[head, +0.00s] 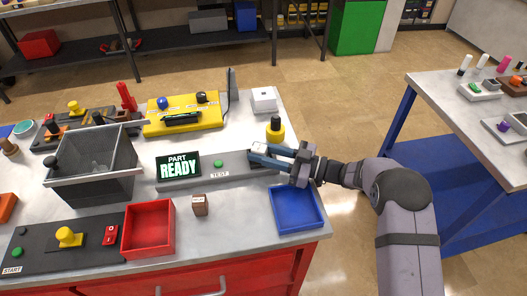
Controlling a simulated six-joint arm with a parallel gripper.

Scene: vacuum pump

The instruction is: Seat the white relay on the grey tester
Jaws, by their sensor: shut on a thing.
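The grey tester (205,178) lies across the middle of the bench. It carries a lit "PART READY" screen (178,168), a green button (218,164) and a "TEST" label. My gripper (262,153) reaches in from the right over the tester's right end, its fingers pointing left. It is shut on a small pale block that looks like the white relay (260,147). The fingers hide most of the relay and the tester's right end beneath. I cannot tell whether the relay touches the tester.
A yellow cylinder with a black top (275,132) stands close behind my gripper. A blue tray (297,209) lies just in front. A white box (263,99), yellow fixture (182,115), grey bin (92,165), red tray (149,228) and brown block (200,205) also stand on the bench.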

